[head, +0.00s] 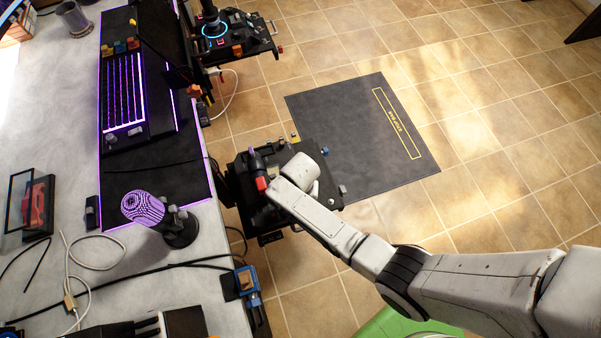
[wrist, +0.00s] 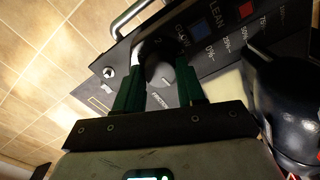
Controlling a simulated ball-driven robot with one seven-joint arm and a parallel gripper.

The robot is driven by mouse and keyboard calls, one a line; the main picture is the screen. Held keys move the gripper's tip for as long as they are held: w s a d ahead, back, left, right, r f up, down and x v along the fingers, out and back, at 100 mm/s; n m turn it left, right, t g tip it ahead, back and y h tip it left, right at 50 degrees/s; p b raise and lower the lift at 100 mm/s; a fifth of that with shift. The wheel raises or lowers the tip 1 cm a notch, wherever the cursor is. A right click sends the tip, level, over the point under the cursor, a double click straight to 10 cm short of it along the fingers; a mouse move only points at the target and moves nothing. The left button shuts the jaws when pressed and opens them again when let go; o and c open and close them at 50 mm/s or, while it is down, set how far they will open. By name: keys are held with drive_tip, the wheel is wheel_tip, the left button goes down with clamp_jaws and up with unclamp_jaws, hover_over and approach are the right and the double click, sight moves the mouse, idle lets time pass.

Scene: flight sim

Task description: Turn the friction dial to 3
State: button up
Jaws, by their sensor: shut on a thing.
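The friction dial (wrist: 156,54) is a dark round knob on a black control panel in the wrist view. Part of a label near it appears to read "FRICTION". My gripper (wrist: 159,78) has two green fingers, one on each side of the knob, and is shut on it. The fingers cover part of the dial, and I cannot read its setting. In the head view the control unit (head: 332,190) is mounted at the desk's right edge. My wrist covers the middle of that unit, so the dial and fingertips are hidden there.
A black lever housing (wrist: 285,95) stands close to the right of my fingers, beside a percentage scale. A metal handle (wrist: 125,20) rises at the panel's edge. A microphone (head: 142,207) stands on the desk (head: 115,255). A dark mat (head: 350,130) lies on the open tiled floor.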

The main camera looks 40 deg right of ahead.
drive_tip(key=n+p, duration=0.1)
drive_tip(key=n, duration=0.3)
drive_tip(key=shift+n, duration=0.3)
drive_tip(key=n, duration=0.3)
drive_tip(key=shift+n+p, duration=0.3)
drive_tip(key=shift+n, duration=0.1)
drive_tip(key=n, duration=0.4)
drive_tip(key=shift+p, duration=0.3)
drive_tip(key=shift+n, duration=2.1)
drive_tip(key=o, duration=1)
drive_tip(key=shift+o, duration=0.2)
wheel_tip(320, 180, up, 11)
drive_tip(key=p, duration=0.2)
